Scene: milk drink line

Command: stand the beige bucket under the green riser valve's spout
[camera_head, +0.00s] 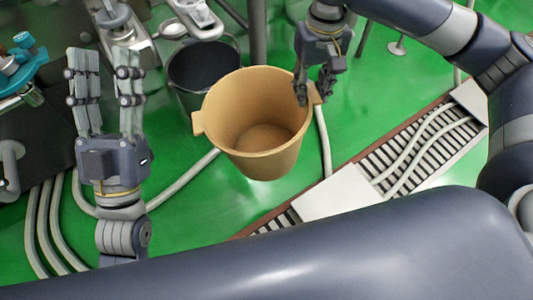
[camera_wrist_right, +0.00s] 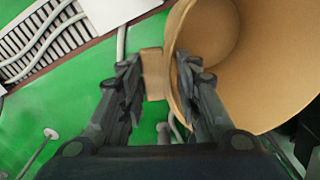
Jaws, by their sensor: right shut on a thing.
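The beige bucket (camera_head: 262,105) is upright and looks empty, in the middle of the head view. My right gripper (camera_head: 315,92) is shut on the tab at its right rim; the tab (camera_wrist_right: 154,73) shows between the fingers in the right wrist view. I cannot tell whether the bucket's base touches the floor. A valve with a teal-green handwheel (camera_head: 20,62) is at the upper left, apart from the bucket; I cannot make out its spout clearly. My left gripper (camera_head: 104,70) is open and empty, left of the bucket.
A dark bucket (camera_head: 203,84) stands just behind the beige one, below metal fittings (camera_head: 195,18). Pale hoses (camera_head: 185,183) run over the green floor. A drain grate (camera_head: 425,145) lies at right. Dark machinery fills the left edge.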

